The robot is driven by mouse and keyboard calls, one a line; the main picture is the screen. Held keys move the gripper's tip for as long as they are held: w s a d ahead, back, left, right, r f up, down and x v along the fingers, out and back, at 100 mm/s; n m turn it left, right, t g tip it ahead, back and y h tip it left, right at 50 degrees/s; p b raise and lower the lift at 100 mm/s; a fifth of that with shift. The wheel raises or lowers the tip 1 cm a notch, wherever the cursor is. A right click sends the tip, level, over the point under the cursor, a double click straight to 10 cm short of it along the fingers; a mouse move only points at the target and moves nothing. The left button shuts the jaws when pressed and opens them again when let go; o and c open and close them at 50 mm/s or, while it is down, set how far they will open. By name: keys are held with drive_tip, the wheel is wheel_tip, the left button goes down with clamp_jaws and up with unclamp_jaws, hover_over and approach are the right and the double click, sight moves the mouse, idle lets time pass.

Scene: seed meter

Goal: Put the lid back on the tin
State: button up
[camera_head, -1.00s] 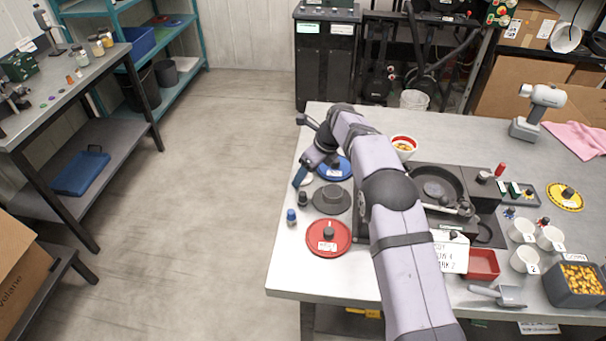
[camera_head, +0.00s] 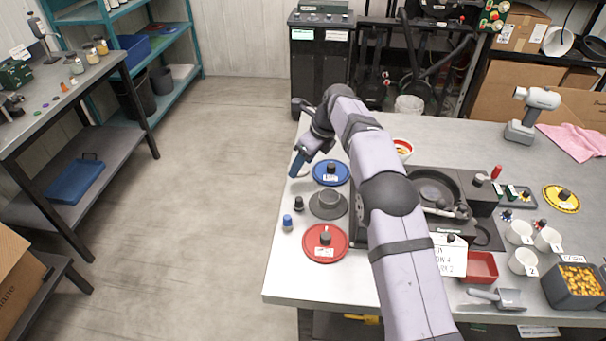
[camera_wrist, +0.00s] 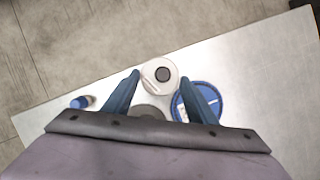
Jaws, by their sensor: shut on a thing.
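My gripper (camera_head: 297,168) is above the left edge of the workbench, left of the blue disc. In the wrist view, its two blue fingers (camera_wrist: 161,77) stand on either side of a round pale lid (camera_wrist: 150,70) with a dark round centre. The gripper is shut on this lid, which hides what is under it. I cannot make out the tin in either view, nor tell whether the lid touches it.
A blue disc (camera_head: 342,178), a grey hubbed disc (camera_head: 318,212) and a red disc (camera_head: 316,252) lie close by. A small black knob (camera_head: 298,204) and a blue-capped piece (camera_head: 287,222) stand near the edge.

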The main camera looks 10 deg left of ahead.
wheel_tip(320, 180, up, 4)
drive_tip(key=shift+r, duration=0.15)
drive_tip(key=shift+w+d+r+p, duration=0.15)
drive_tip(key=shift+d+r+p, duration=0.1)
drive_tip(key=shift+r+p, duration=0.15)
drive_tip(key=shift+w+d+r, duration=0.15)
drive_tip(key=shift+d+r, duration=0.05)
drive_tip(key=shift+r, duration=0.5)
drive_tip(key=shift+r, duration=0.1)
wheel_tip(320, 180, up, 7)
drive_tip(key=p, duration=0.1)
hover_over(305, 169)
drive_tip(key=d, duration=0.3)
drive_tip(key=shift+s+d+r+m, duration=0.1)
drive_tip(key=shift+s+r+m, duration=0.2)
drive_tip(key=shift+s+r, duration=0.15)
drive_tip(key=shift+s+f, duration=0.1)
drive_tip(key=shift+s, duration=0.05)
drive_tip(key=shift+d+r+p, duration=0.1)
drive_tip(key=shift+r+p, duration=0.15)
drive_tip(key=shift+p, duration=0.05)
drive_tip(key=shift+s+d+r, duration=0.1)
drive_tip(key=shift+r, duration=0.05)
